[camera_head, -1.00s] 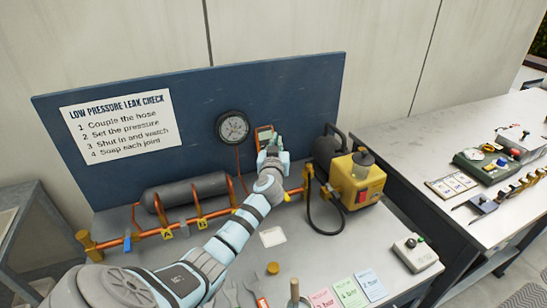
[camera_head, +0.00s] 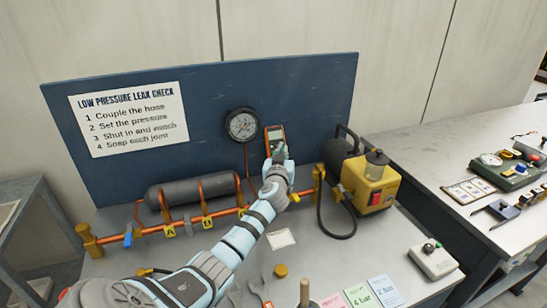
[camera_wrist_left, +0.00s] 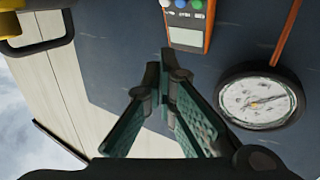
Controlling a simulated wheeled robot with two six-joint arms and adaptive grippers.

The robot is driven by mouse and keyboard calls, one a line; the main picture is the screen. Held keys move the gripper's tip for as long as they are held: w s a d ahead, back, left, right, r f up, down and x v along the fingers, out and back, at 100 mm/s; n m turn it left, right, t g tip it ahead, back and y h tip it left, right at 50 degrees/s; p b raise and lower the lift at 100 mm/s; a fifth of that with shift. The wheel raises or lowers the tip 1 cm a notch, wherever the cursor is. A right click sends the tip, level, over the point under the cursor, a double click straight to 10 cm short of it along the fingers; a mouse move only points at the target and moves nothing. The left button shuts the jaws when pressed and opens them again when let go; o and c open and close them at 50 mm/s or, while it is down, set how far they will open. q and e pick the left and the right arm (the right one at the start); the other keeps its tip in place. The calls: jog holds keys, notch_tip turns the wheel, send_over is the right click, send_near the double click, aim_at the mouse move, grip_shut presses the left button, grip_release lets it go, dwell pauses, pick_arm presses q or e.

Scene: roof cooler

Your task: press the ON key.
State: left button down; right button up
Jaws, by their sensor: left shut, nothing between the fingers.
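An orange-framed handheld device (camera_head: 275,134) hangs on the blue board, right of the round gauge (camera_head: 242,125). Its lower part is hidden behind my left gripper (camera_head: 280,150) in the head view. In the left wrist view the device (camera_wrist_left: 187,38) is cut by the top edge and shows green, blue and white round keys (camera_wrist_left: 188,4). The lettering is too small to read, so I cannot tell which key is ON. My left gripper (camera_wrist_left: 168,62) is shut and empty, its fingertips just short of the device in the picture. No contact shows. My right gripper is not in view.
A copper pipe (camera_head: 228,212) with tags and a grey cylinder (camera_head: 190,192) run along the bench below the board. A yellow pump (camera_head: 372,185) with a black hose stands right of my gripper. Coloured cards (camera_head: 360,295) and a grey switch box (camera_head: 433,259) lie in front.

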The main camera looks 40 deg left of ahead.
aim_at(273, 152)
pick_arm(q)
jog(key=w+a+f+b, duration=0.2)
jog(key=a+f+b, duration=0.1)
jog(key=a+b, duration=0.2)
jog(key=shift+w, duration=0.25)
jog(key=shift+f+b, duration=0.1)
jog(key=shift+b, duration=0.25)
dwell(0.9)
jog(key=shift+w+a+f+b, duration=0.2)
jog(key=shift+a+b, duration=0.15)
jog(key=shift+b, duration=0.15)
jog(key=shift+w+a+b, duration=0.1)
jog(key=shift+a+b, duration=0.05)
jog(key=shift+b, duration=0.25)
dwell(0.4)
jog(key=shift+s+d+r+p, duration=0.3)
jog(key=shift+d+p, duration=0.2)
jog(key=shift+p, duration=0.05)
